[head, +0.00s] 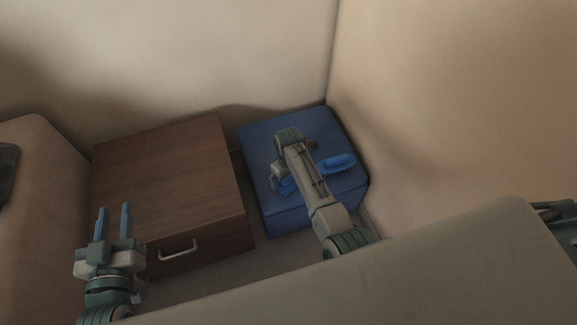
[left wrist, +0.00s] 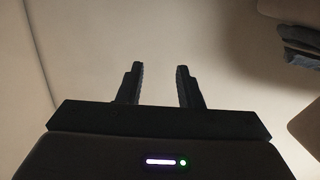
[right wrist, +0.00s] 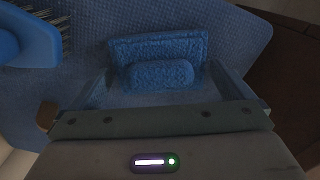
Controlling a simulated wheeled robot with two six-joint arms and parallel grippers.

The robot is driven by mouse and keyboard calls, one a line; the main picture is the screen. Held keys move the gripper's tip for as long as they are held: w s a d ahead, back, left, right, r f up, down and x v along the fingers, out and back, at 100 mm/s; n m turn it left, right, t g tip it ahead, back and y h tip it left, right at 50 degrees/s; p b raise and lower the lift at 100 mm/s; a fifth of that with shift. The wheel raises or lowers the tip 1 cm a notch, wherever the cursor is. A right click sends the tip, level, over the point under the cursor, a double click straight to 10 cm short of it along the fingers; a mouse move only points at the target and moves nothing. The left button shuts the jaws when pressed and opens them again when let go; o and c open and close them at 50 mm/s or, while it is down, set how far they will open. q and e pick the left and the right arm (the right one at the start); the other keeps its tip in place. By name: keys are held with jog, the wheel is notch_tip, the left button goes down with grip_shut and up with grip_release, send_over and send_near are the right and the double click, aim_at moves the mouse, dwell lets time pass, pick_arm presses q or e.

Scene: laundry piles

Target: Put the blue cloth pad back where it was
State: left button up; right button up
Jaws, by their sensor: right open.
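The blue cloth pad (right wrist: 158,50) lies on the blue padded block (head: 285,222). In the right wrist view it is a small textured piece with a raised rounded part at its near side. My right gripper (right wrist: 160,82) is open, with its fingers on either side of the pad's near part; whether they touch it I cannot tell. In the head view my right arm reaches over the block and hides most of the pad. My left gripper (head: 114,222) is open and empty, pointing up at the lower left; its parted fingers also show in the left wrist view (left wrist: 158,80).
A blue brush (head: 337,165) lies on the block to the right of my right arm; its bristles show in the right wrist view (right wrist: 48,25). A brown wooden cabinet (head: 165,180) with a metal handle (head: 178,250) stands left of the block. Walls close in behind and right.

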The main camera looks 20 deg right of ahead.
notch_tip(320, 180, up, 5)
jog(key=shift+r+p, duration=0.15)
jog(key=shift+p, duration=0.7)
notch_tip(320, 180, up, 5)
jog(key=shift+r+p, duration=0.15)
jog(key=shift+p, duration=0.55)
jog(key=s+d+m+t, duration=0.1)
jog(key=s+d+t, duration=0.15)
jog(key=s, duration=0.45)
jog(key=s+d+m+t, duration=0.2)
jog(key=s+d, duration=0.1)
jog(key=s, duration=0.5)
pick_arm(q)
jog(key=s+d+f+g, duration=0.1)
jog(key=s+f+g, duration=0.7)
jog(key=f, duration=0.2)
jog(key=shift+s+f+g, duration=0.2)
jog(key=shift+g, duration=0.2)
pick_arm(e)
jog(key=s+r+m+t+y, duration=0.1)
jog(key=s+r+t, duration=0.3)
jog(key=s+r, duration=0.8)
jog(key=shift+d+r+m+y, duration=0.3)
jog(key=shift+d+r, duration=0.15)
jog(key=shift+r, duration=0.1)
